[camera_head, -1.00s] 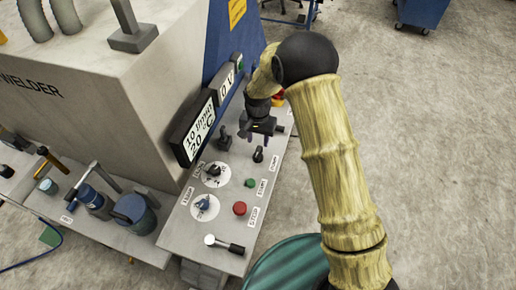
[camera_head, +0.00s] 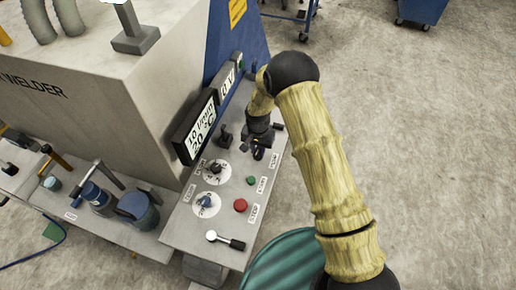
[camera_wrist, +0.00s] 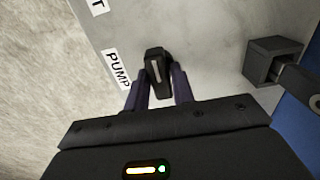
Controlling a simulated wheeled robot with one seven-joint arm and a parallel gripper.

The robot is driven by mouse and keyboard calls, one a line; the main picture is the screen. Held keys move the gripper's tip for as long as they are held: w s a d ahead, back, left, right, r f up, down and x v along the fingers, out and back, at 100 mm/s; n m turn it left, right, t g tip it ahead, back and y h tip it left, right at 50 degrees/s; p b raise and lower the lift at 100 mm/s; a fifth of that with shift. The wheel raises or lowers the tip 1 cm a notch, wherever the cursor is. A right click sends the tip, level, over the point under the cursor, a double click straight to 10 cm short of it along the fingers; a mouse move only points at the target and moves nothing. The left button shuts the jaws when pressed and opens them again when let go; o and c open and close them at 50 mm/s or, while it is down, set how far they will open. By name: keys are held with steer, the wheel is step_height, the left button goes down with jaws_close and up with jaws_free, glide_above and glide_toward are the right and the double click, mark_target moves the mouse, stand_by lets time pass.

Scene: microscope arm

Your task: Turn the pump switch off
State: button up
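The pump switch is a small black lever with a pale stripe; in the wrist view the switch (camera_wrist: 156,66) stands beside the PUMP label (camera_wrist: 117,69). My gripper (camera_wrist: 161,80) has one dark finger on each side of the switch. Whether the fingers press on it is too fine to tell. In the head view my gripper (camera_head: 259,142) is low over the far right part of the grey control panel (camera_head: 228,222), at the switch. The gripper hides most of the switch there.
Another black switch (camera_head: 224,136) stands left of my gripper; it also shows in the wrist view (camera_wrist: 273,61). Nearer on the panel are a green button (camera_head: 251,180), a red button (camera_head: 240,205), two dials and a lever (camera_head: 225,240). Displays (camera_head: 201,128) line the panel's left side.

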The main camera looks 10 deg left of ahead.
jaws_close()
steer(key=shift+n+b, duration=0.4)
steer(key=shift+b, duration=0.05)
steer(key=shift+f+n+b, duration=0.15)
steer(key=shift+n+b, duration=0.9)
steer(key=shift+n, duration=0.15)
steer(key=n+b, duration=0.2)
steer(key=n, duration=0.2)
steer(key=shift+b, duration=0.35)
steer(key=n+b, duration=0.2)
steer(key=n, duration=0.8)
steer(key=shift+r+n, duration=0.2)
steer(key=shift+n, duration=0.2)
